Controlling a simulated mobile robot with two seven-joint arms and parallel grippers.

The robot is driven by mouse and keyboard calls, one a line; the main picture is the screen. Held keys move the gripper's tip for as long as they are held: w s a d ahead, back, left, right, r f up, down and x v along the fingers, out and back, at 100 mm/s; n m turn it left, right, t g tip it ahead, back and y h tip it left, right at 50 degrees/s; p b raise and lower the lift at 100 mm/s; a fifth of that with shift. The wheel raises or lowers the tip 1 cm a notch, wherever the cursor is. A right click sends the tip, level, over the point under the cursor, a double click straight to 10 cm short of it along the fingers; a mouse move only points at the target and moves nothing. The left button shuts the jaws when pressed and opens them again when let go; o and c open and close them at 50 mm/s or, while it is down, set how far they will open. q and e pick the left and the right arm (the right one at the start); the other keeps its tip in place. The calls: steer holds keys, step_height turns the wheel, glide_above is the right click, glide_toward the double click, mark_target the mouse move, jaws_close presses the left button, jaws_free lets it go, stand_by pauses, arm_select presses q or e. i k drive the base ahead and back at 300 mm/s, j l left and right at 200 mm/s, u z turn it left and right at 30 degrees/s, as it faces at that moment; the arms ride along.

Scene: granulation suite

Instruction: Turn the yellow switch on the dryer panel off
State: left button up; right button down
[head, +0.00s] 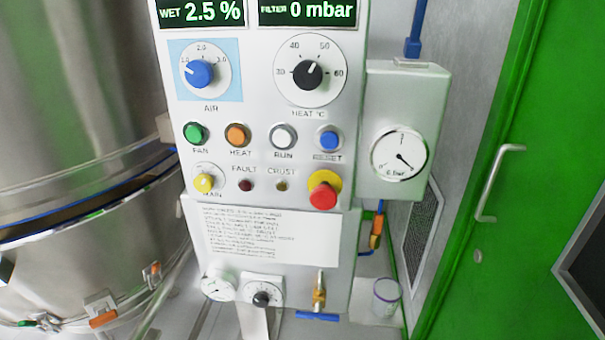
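The dryer panel (262,120) is a white upright box in the middle of the head view. The yellow switch (204,183) is a small round knob on a pale dial at the panel's lower left, above the label MAIN. Its exact pointer position is too small to tell. Neither of my grippers is in view, and nothing covers the switch.
Near the switch are the green FAN button (195,134), a dark FAULT lamp (245,185) and a red emergency button (323,195) on yellow. A steel vessel (80,100) stands close at left. A gauge box (405,120) and green door (535,180) are at right.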

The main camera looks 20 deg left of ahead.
mark_target(203, 183)
steer(key=u, duration=1.25)
